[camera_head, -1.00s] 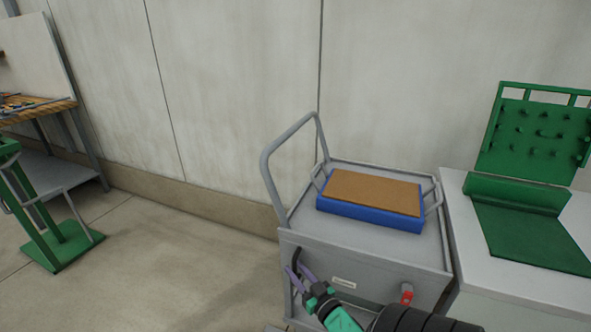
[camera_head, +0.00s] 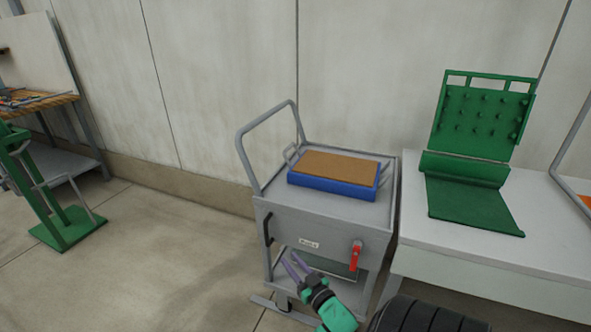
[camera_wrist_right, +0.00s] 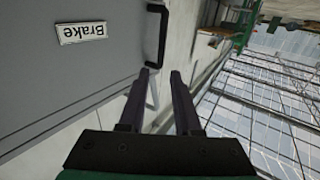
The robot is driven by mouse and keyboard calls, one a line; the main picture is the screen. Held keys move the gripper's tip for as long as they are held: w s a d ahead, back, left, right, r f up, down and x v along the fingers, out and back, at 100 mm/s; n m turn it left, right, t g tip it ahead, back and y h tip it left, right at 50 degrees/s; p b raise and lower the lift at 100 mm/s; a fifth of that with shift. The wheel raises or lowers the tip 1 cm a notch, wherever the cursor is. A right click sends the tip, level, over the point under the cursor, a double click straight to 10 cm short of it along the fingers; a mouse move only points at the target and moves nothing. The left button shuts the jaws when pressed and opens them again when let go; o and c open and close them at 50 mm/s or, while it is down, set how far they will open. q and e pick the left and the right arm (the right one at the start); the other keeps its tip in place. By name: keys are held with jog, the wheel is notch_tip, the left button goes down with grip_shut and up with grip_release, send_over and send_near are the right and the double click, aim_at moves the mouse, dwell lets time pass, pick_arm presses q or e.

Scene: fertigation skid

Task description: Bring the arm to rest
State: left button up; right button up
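My right gripper (camera_head: 290,261) is in front of the grey cart (camera_head: 290,225), low at its front. In the right wrist view its two dark fingers (camera_wrist_right: 160,73) are apart with nothing between them. The cart's front panel carries a "Brake" label (camera_head: 308,245), a black handle (camera_head: 267,228) and a red lever (camera_head: 355,256). The label (camera_wrist_right: 82,32) and black handle (camera_wrist_right: 157,35) also show in the right wrist view, beyond the fingers. My left gripper is out of view.
A blue tray (camera_head: 333,187) with a brown top (camera_head: 338,167) sits on the cart. To the right is a white table (camera_head: 450,247) with a green mat (camera_head: 470,208) and pegboard (camera_head: 483,118). A green stand (camera_head: 62,235) and workbench (camera_head: 45,103) are at left. Floor between is clear.

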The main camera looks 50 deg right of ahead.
jog(key=s+a+f+n+g+y+p, duration=0.1)
jog(key=s+a+f+g+p, duration=0.2)
jog(key=f, duration=0.4)
jog(key=s+a+f+g+y, duration=0.2)
jog(key=a+f, duration=0.3)
jog(key=f, duration=0.2)
jog(key=s+a+f+n+g+y+p, duration=0.1)
jog(key=s+a+f+g+p, duration=0.15)
jog(key=f, duration=0.35)
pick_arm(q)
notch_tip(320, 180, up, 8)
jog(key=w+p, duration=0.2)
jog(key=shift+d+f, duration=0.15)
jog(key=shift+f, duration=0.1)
pick_arm(e)
jog(key=s+a+f+n+g, duration=0.1)
jog(key=s+f+g, duration=0.2)
jog(key=s, duration=0.4)
jog(key=s+a+f+n+g, duration=0.1)
jog(key=s+a+f+g, duration=0.1)
jog(key=s, duration=0.5)
jog(key=s+a+f+n+g+y, duration=0.1)
jog(key=s+f+g, duration=0.3)
jog(key=s, duration=0.4)
jog(key=shift+a+f+n, duration=0.15)
jog(key=shift+a+n, duration=0.25)
jog(key=shift+a, duration=0.25)
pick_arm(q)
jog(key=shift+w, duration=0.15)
